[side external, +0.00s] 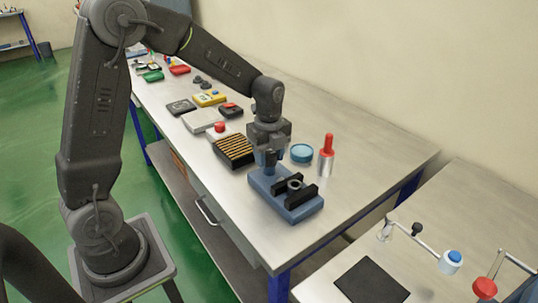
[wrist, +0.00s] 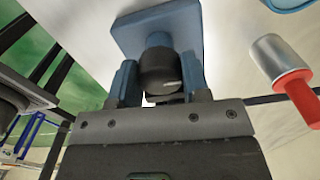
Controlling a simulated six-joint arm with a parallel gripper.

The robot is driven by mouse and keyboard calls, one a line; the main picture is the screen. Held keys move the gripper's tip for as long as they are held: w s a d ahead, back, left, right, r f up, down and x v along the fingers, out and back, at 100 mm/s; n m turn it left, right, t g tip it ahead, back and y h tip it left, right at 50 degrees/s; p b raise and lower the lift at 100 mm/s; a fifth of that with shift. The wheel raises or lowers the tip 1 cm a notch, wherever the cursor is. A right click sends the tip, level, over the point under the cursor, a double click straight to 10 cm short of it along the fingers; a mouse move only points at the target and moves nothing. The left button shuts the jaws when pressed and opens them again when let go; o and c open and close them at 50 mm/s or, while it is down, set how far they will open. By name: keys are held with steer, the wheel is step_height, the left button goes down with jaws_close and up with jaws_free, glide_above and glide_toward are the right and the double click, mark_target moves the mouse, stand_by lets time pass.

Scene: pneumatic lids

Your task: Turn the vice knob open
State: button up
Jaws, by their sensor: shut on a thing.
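The vice (side external: 304,209) has a blue base and black jaws with a grey round part between them, and it sits near the front right of the table. Its dark round knob (side external: 270,163) stands upright at the left end of the base. My gripper (side external: 269,152) points down over that end, its blue fingers around the knob. In the wrist view, my gripper (wrist: 158,76) is shut on the black knob (wrist: 160,71), with one finger on each side. The blue base of the vice (wrist: 135,32) shows beyond it. A light mark is on the knob.
A red-topped metal cylinder (side external: 326,157) and a blue round lid (side external: 301,152) stand close behind the vice. The tabletop in front right of the vice is bare.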

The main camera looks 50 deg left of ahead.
steer(key=shift+c, duration=0.8)
steer(key=shift+n, duration=0.3)
